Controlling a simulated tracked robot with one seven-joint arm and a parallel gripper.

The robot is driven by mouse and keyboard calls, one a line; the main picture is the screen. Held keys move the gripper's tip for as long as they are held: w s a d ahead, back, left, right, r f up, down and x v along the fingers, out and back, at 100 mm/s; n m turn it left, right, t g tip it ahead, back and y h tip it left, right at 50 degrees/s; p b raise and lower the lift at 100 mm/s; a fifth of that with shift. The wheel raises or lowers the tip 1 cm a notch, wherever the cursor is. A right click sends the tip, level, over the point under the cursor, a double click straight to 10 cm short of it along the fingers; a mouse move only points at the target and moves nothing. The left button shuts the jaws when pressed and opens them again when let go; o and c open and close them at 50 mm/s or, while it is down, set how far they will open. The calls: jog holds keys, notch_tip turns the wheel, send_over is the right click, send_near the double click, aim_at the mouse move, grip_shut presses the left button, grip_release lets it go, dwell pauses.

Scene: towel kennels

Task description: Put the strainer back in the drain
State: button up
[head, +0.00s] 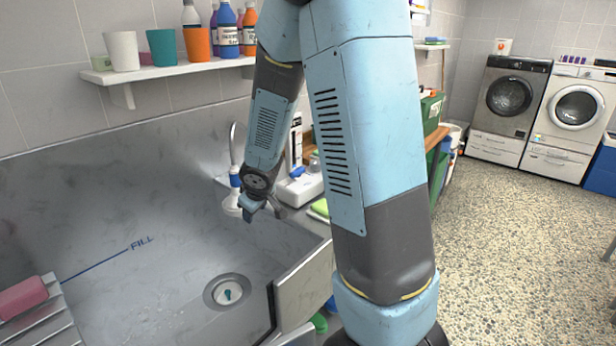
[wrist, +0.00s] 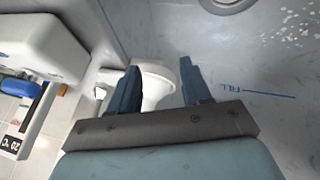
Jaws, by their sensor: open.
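The drain (head: 210,293) is a round metal ring in the sink floor, with a dark inside. A pale round piece with a teal part (head: 228,291) sits in its middle; I cannot tell whether this is the strainer. The drain's rim also shows at the top edge of the wrist view (wrist: 228,4). My gripper (head: 262,209) is high above the drain, near the sink's back right side. Its two blue fingers (wrist: 157,84) are apart, with nothing visibly held. A white flared object shows between and beyond them in the wrist view.
The white flared fixture (head: 231,206) with a blue band and curved pipe stands left of my gripper. A ribbed drainboard with a pink block (head: 22,297) is at the lower left. A white device (head: 300,188) sits right of the sink. The sink floor is mostly clear.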

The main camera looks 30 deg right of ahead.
jog(key=s+d+r+m+h, duration=0.1)
jog(key=s+d+r+m, duration=0.2)
jog(key=r, duration=0.6)
jog(key=s+r+m, duration=0.1)
jog(key=s+r, duration=0.3)
jog(key=s, duration=0.4)
jog(key=s+r+m, duration=0.1)
jog(key=s+r, duration=0.4)
jog(key=s, duration=0.3)
jog(key=s+r+m+y, duration=0.1)
jog(key=s+r, duration=0.3)
jog(key=s, duration=0.4)
jog(key=shift+s+a+r, duration=0.15)
jog(key=shift+r, duration=0.2)
